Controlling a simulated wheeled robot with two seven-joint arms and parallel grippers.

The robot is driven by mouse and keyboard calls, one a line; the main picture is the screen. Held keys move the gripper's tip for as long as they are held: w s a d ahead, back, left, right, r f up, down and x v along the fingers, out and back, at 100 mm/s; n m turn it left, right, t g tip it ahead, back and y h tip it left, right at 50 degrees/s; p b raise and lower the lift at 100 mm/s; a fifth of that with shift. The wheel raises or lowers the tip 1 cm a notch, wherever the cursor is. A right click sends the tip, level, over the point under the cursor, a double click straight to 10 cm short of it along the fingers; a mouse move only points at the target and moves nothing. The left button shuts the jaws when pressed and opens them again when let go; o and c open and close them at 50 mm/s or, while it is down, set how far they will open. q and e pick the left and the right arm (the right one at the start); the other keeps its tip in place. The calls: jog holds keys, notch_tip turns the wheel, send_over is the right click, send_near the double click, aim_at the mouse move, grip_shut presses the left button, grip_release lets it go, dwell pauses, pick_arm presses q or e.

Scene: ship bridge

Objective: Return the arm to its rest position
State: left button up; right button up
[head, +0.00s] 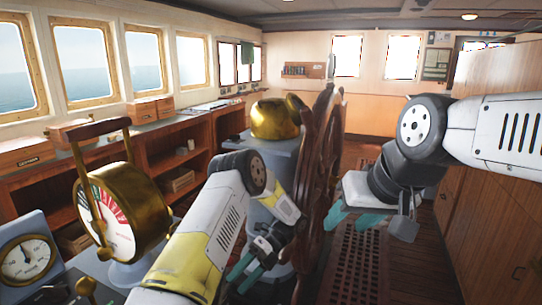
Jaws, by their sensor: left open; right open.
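My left arm, white and yellow, reaches up from the bottom middle of the head view. Its gripper (240,273), with teal fingers, is open and empty in front of the wheel's pedestal, left of the wooden ship's wheel (322,165). My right arm comes in from the right edge and bends down at a dark joint. Its gripper (353,222), also with teal fingers, is open and empty above the dark floor grating, just right of the wheel. I cannot tell whether either gripper touches the wheel or pedestal.
A brass engine telegraph (112,215) with a lever stands at the left, near a gauge (25,260) at the lower left. The wheel's pedestal carries a brass dome (272,120). Shelves (180,160) line the window wall. Wooden cabinets (500,220) close the right side. Floor grating (355,265) lies between.

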pick_arm(q)
jog(key=s+a+r+n+t+h, duration=0.1)
jog(key=r+n+t+h, duration=0.1)
jog(key=r+n, duration=0.35)
jog(key=s+a+r+n+t+h, duration=0.2)
jog(key=r+n+h, duration=0.1)
jog(key=r, duration=0.6)
jog(key=s+a+r+n+t+h, duration=0.1)
jog(key=r+n+h, duration=0.1)
jog(key=r+n, duration=0.35)
jog(key=s+a+r+n+t+h, duration=0.1)
jog(key=s+r+n+t+h, duration=0.3)
jog(key=s+r+n+t, duration=0.6)
jog(key=shift+s+a+r+n+h, duration=0.2)
jog(key=shift+s+r+n+h, duration=0.2)
jog(key=shift+s+r+n, duration=0.85)
jog(key=shift+w+f, duration=0.15)
jog(key=shift+f, duration=0.05)
